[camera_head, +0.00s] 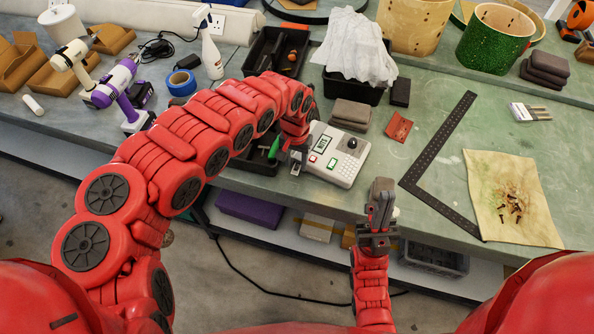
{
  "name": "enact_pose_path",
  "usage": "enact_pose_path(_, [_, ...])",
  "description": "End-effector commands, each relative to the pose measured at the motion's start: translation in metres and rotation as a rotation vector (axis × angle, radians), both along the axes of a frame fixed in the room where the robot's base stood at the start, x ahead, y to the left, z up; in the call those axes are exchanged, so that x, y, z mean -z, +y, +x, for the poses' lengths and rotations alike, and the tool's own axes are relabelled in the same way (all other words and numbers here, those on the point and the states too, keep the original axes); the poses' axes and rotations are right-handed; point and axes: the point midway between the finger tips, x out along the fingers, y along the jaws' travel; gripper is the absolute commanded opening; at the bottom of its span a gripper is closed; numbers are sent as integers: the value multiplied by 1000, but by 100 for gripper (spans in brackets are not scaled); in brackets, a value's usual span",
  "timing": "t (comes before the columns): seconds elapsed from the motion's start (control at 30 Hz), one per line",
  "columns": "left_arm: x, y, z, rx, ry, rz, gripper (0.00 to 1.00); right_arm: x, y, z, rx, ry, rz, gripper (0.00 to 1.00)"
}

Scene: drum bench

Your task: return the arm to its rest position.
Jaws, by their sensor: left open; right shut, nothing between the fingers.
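My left arm reaches in from the left in a long red arc over the bench. My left gripper (286,163) is open beside the left edge of a white device (334,155) with a small green screen and a black knob. A green-handled tool (273,149) is close to its fingers; whether they touch is hard to tell. My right gripper (382,188) is shut and empty, its dark fingers pointing away from me at the bench's front edge.
Behind are black bins (277,52), a white cloth (355,47), a spray bottle (211,50) and a green drum shell (496,38). A metal square (437,140) and a stained cloth with screws (485,175) lie right. Drills (115,80) and blue tape (182,83) are left.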

Motion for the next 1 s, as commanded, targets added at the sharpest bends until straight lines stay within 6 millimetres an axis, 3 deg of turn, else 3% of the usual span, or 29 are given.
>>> enact_pose_path(0.2, [19, 0, 0, 0, 0, 0, 48, 14, 0, 0, 0, 0, 0, 0])
enact_pose_path(0.53, [20, 0, 0, 0, 0, 0, 48, 14, 0, 0, 0, 0, 0, 0])
enact_pose_path(0.77, [20, 0, 0, 0, 0, 0, 8, 14, 0, 0, 0, 0, 0, 0])
enact_pose_path(1.0, [20, 0, 0, 0, 1, 0, 8, 14, 0, 0, 0, 0, 0, 0])
